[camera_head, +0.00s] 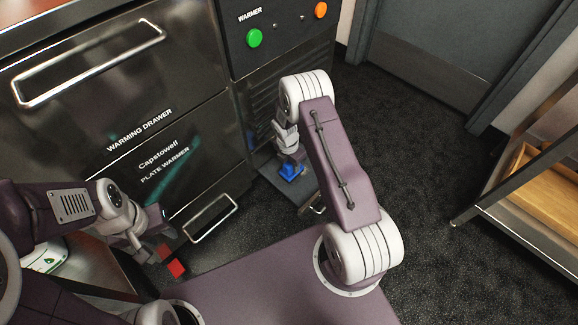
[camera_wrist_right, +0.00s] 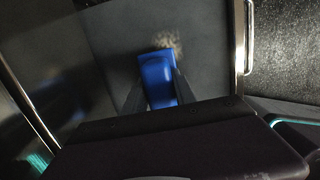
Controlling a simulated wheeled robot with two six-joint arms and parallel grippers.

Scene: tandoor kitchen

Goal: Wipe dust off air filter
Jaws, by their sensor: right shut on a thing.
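The air filter appears as a dark flat panel (camera_head: 297,196) low in front of the warmer's louvred front. Its dark surface (camera_wrist_right: 115,45) fills the middle of the right wrist view, with a metal handle (camera_wrist_right: 249,38) along the right side. A pale tan patch of dust (camera_wrist_right: 172,43) shows just beyond the blue block. My right gripper (camera_head: 290,165) points down at the panel and is shut on the blue block (camera_wrist_right: 157,80). The block is at the panel's surface; exact contact is unclear. My left gripper (camera_head: 155,256) looks open, with a red piece (camera_head: 176,268) at its tip.
The warming drawer (camera_head: 120,110) stands at the left, with a lower handle (camera_head: 211,218) sticking out. The warmer's control panel (camera_head: 285,25) is above the filter. A rack with a wooden tray (camera_head: 545,185) stands at the right. Dark floor (camera_head: 420,150) between is clear.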

